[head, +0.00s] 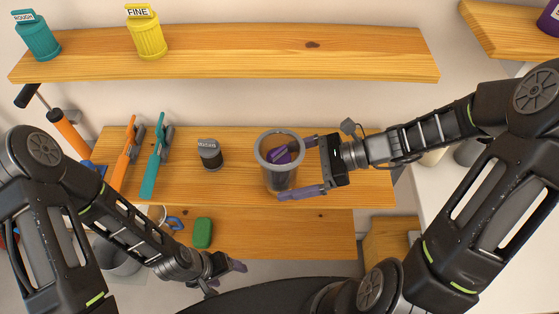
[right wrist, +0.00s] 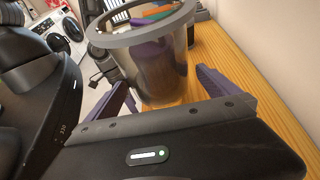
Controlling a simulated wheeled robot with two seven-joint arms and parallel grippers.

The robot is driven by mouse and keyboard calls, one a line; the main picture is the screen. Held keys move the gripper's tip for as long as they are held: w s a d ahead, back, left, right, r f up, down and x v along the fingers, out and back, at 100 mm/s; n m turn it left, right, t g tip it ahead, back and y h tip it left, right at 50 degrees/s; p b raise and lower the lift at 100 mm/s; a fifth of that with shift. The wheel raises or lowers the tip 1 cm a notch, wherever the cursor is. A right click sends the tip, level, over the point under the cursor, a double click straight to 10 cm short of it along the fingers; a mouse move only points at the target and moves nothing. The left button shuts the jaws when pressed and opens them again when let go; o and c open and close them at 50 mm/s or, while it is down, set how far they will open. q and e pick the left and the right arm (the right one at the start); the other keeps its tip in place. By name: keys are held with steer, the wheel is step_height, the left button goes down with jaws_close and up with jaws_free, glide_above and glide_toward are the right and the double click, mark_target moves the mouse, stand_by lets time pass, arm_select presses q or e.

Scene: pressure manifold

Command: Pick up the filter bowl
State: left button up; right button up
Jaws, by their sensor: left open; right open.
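The filter bowl (head: 281,180) is a grey see-through cup with a thick rim, upright on the middle wooden shelf. A purple labelled thing (head: 279,156) shows within its rim. My right gripper (head: 293,169) is open at the bowl's right side, one finger towards the back and one towards the front. In the right wrist view the bowl (right wrist: 160,70) stands between the tips of the open fingers; I cannot tell whether they touch it. My left gripper (head: 225,278) is open and empty, low and in front of the shelf.
A small dark labelled canister (head: 210,155) stands left of the bowl. Teal (head: 151,168) and orange (head: 124,160) tools are farther left. The upper shelf (head: 260,55) holds teal (head: 37,38) and yellow (head: 148,38) filters. A green block (head: 202,233) is on the lower shelf.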

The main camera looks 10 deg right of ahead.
steer(key=shift+a, duration=0.1)
steer(key=shift+c, duration=0.3)
steer(key=c, duration=1.4)
steer(key=shift+c, duration=0.2)
steer(key=shift+r, duration=0.1)
